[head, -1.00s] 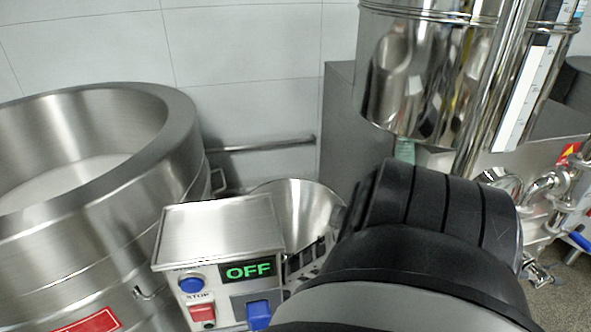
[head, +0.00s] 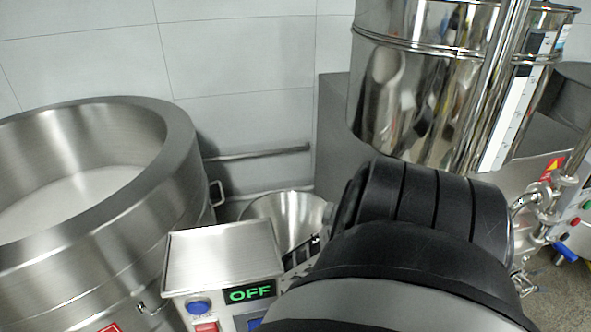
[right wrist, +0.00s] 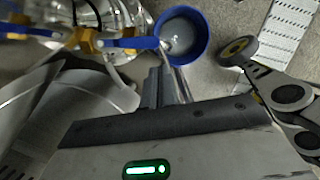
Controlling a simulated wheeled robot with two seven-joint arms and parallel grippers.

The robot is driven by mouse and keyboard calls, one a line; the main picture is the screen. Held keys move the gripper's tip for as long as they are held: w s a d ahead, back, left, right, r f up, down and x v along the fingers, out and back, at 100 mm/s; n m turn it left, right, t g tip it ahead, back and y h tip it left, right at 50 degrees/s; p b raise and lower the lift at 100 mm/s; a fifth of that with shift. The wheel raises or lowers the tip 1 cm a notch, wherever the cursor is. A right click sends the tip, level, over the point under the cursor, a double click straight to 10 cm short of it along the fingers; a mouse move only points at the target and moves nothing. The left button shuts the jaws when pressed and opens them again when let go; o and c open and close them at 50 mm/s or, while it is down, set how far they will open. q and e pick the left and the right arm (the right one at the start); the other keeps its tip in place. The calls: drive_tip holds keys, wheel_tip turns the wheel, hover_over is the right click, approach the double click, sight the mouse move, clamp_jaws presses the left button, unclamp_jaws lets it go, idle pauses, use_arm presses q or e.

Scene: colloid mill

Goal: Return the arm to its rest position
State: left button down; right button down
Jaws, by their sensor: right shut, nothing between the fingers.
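My right arm (head: 420,240), a black and grey link, fills the lower middle and right of the head view. In the right wrist view my right gripper (right wrist: 158,88) is shut and empty, with its fingers over the floor. The gripper body with a green light lies across the bottom of that view. In the head view the mill's control box (head: 222,260) has a steel lid and a green OFF display (head: 250,293). A steel funnel (head: 285,217) stands behind it, partly hidden by my arm. My left gripper is not in view.
A large steel vat (head: 165,200) with pale contents stands at left. A polished steel tank (head: 410,90) stands behind my arm.

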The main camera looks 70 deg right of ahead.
drive_tip(key=shift+a+r, duration=0.4)
drive_tip(key=shift+r, duration=0.1)
